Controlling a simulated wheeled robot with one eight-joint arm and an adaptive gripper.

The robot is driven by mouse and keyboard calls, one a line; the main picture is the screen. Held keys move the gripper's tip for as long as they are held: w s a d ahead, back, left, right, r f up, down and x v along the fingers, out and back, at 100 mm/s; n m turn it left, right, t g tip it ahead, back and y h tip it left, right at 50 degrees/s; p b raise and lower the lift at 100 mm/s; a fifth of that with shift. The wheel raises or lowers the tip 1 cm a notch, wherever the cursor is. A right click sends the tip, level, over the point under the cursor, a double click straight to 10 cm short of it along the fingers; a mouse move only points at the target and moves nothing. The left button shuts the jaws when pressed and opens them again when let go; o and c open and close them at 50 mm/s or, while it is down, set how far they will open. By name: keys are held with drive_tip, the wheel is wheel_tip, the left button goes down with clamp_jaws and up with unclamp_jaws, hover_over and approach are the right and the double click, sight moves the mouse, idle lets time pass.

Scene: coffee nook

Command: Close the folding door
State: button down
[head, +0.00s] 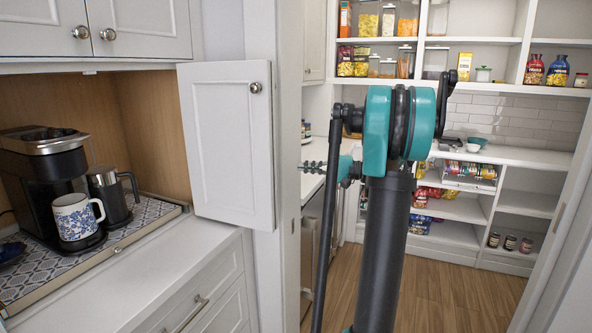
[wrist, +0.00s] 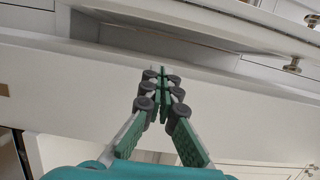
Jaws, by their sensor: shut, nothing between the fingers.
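The folding door (head: 230,150) is a white panel with a round metal knob (head: 255,87) near its top right corner. In the head view it stands open, sticking out in front of the right side of the coffee nook. My gripper (head: 304,166) is to the right of the door, past the white upright (head: 265,30). In the wrist view the closed fingertips (wrist: 164,72) point at a broad white surface. I cannot tell whether they touch it.
A coffee maker (head: 40,165), a patterned mug (head: 75,217) and a dark kettle (head: 108,195) stand on a patterned tray (head: 140,235) in the nook. A white counter (head: 165,262) lies in front. Stocked pantry shelves (head: 450,210) stand behind my arm, with open wood floor (head: 450,295).

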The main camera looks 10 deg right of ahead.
sight(275, 169)
drive_tip(key=x, duration=0.8)
drive_tip(key=shift+a, duration=0.15)
drive_tip(key=shift+s+a, duration=0.75)
drive_tip(key=shift+s, duration=0.15)
drive_tip(key=shift+s+a, duration=0.6)
drive_tip(key=shift+s, duration=0.05)
